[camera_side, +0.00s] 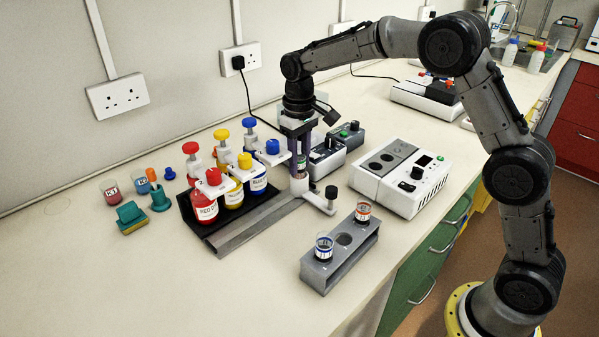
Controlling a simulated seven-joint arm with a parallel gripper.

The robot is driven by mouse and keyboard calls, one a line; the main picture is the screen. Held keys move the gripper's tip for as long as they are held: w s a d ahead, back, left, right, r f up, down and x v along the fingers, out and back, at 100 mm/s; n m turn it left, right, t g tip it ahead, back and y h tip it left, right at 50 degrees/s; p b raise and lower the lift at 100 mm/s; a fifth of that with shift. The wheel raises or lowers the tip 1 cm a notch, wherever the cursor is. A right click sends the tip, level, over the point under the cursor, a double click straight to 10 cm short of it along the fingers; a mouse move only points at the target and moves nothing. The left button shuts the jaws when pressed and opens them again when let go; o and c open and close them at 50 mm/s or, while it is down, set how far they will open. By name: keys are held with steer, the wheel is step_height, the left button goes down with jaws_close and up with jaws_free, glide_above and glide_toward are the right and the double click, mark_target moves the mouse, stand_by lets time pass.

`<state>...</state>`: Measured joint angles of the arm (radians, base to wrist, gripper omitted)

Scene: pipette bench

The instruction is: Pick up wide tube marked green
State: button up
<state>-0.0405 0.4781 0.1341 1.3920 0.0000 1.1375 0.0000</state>
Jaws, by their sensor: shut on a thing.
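The wide tube marked green (301,162) is upright between the fingers of my gripper (299,168), which points straight down. My gripper is shut on it, and the fingers hide most of the tube. It is over a white holder (298,186) at the right end of the bottle stand. I cannot tell whether the tube's bottom touches the holder. A grey rack (318,277) at the front right holds a tube marked blue (324,248) and a tube marked orange (363,211), with an empty hole between them.
Red (204,209), yellow (234,194) and blue (258,184) bottles stand left of my gripper on a dark stand (190,212). A white device (407,199) is to the right, a grey box (326,163) behind. Small cups and teal pieces (131,218) lie left. The front-left bench is clear.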

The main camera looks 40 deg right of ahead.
steer(key=shift+r, duration=3.75)
jaws_close()
